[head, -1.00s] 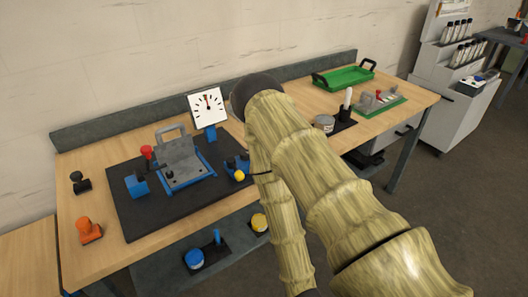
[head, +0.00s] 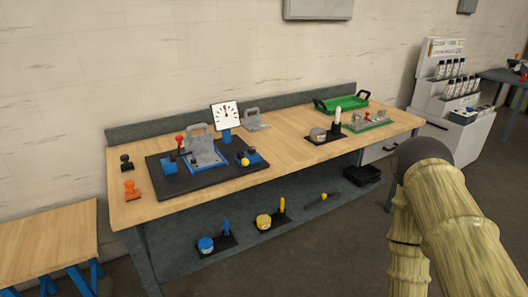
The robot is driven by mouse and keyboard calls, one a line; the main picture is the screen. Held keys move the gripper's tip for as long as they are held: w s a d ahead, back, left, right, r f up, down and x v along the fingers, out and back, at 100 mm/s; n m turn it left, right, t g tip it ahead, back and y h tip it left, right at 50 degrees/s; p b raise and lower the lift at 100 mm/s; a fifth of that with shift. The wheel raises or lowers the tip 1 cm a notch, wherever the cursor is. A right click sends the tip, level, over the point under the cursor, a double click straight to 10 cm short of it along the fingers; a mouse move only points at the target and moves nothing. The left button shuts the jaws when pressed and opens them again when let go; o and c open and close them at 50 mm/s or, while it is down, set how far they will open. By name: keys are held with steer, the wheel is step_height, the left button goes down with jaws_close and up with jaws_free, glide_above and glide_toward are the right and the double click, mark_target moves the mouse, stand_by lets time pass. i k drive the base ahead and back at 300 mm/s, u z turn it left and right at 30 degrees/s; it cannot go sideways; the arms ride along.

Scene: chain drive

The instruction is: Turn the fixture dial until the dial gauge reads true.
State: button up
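The dial gauge (head: 226,115) is a white square face with black marks and a small needle pointing roughly up, on a blue stand at the back of the black mat (head: 172,187). The fixture (head: 203,152) on the mat has a grey plate with a handle on a blue base. A red knob (head: 180,140) stands at its left and a yellow ball knob (head: 245,161) at its right. I cannot tell which part is the fixture dial. My arm is at the right, away from the bench; my gripper is not visible.
The bench (head: 290,152) also bears a green tray (head: 341,102), a green-based fixture (head: 366,121), a grey tin (head: 318,135), and an orange tool (head: 131,189) at the left. Tins stand on the lower shelf. A low wooden table (head: 45,232) is at the left.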

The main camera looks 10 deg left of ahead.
mark_target(252, 150)
steer(key=u, duration=0.55)
steer(key=i, duration=0.6)
steer(key=u, duration=0.5)
